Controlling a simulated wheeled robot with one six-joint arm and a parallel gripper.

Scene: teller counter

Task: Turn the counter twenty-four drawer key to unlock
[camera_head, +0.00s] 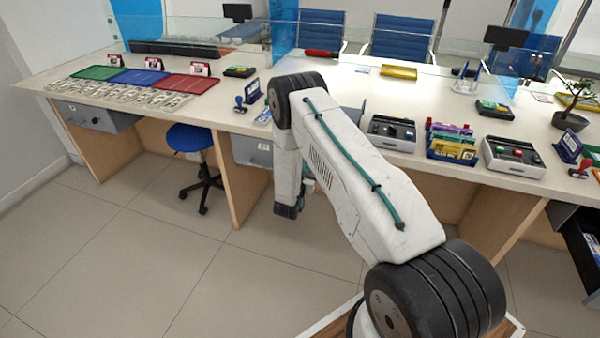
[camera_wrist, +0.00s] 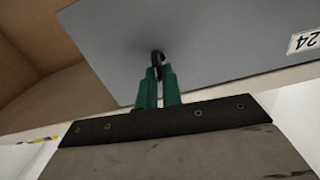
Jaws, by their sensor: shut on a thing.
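The grey front of the drawer (camera_wrist: 225,62) fills much of the wrist view, with a white label reading 24 (camera_wrist: 304,40) at its right edge. A small black key (camera_wrist: 157,57) sits at the drawer front. My gripper (camera_wrist: 158,76) has its two green fingers shut on the key's head, close to the drawer face. Where the key enters the lock is partly hidden by the fingers. In the head view the grey drawer (camera_head: 250,151) hangs under the counter, partly behind my arm; the key and fingertips are hidden there.
A blue stool (camera_head: 190,139) stands to the left under the counter. Another grey drawer (camera_head: 95,116) is at the far left. The tiled floor (camera_head: 110,240) in front is clear.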

